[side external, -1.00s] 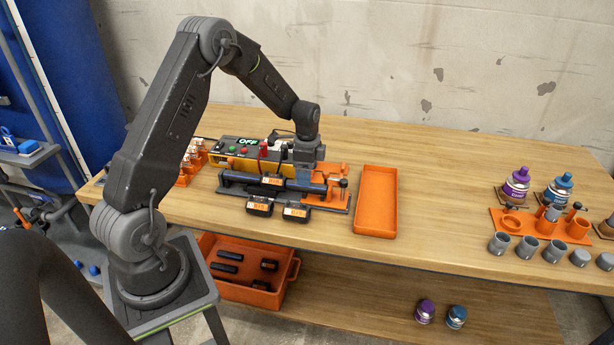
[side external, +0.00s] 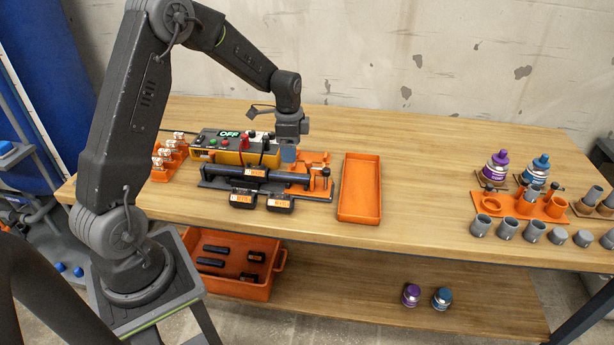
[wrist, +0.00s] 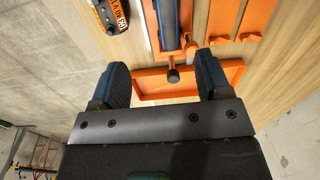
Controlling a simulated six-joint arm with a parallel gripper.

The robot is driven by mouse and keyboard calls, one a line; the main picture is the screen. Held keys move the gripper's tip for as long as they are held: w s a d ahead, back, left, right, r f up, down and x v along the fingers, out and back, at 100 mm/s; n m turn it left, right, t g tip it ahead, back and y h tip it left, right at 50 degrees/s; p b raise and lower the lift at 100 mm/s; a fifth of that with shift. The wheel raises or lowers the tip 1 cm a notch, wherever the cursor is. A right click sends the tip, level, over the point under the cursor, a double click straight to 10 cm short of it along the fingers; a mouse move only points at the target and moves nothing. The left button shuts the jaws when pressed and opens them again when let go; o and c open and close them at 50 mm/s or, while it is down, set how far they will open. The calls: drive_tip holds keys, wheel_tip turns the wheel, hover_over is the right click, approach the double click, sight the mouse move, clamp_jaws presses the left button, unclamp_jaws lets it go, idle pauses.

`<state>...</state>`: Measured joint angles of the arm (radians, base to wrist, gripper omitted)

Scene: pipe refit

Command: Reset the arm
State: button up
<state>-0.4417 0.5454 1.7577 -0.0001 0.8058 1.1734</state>
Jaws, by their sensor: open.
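My gripper (side external: 288,152) hangs above the right end of the pipe fixture on the workbench, pointing down. In the wrist view my gripper (wrist: 165,85) shows its two dark blue fingers spread apart with nothing between them. The dark pipe (side external: 240,172) lies along the fixture below and to the left of my gripper. The orange fixture plate (side external: 316,160) shows just right of my gripper. The wrist view also shows the pipe (wrist: 170,25) with a blue stripe and a black knob near its end.
An empty orange tray (side external: 360,188) lies right of the fixture. A control box (side external: 222,145) reading OFF stands behind the pipe. Two labelled black blocks (side external: 242,199) sit in front. An orange rack (side external: 530,207), purple bottle (side external: 496,168) and blue bottle (side external: 533,170) stand at right. Bare wood lies between.

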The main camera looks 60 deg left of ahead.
drive_tip(key=s+d+r+n+t, duration=0.35)
drive_tip(key=s+d+r, duration=0.45)
drive_tip(key=d+r, duration=0.5)
drive_tip(key=s+d+r+n+t, duration=0.1)
drive_tip(key=s+d+r+n, duration=0.1)
drive_tip(key=s, duration=0.5)
drive_tip(key=s+d+r+n, duration=0.2)
drive_tip(key=s+d+n, duration=0.1)
drive_tip(key=s+d, duration=0.2)
drive_tip(key=s, duration=0.2)
drive_tip(key=shift+s+r+t, duration=0.35)
drive_tip(key=shift+r, duration=0.05)
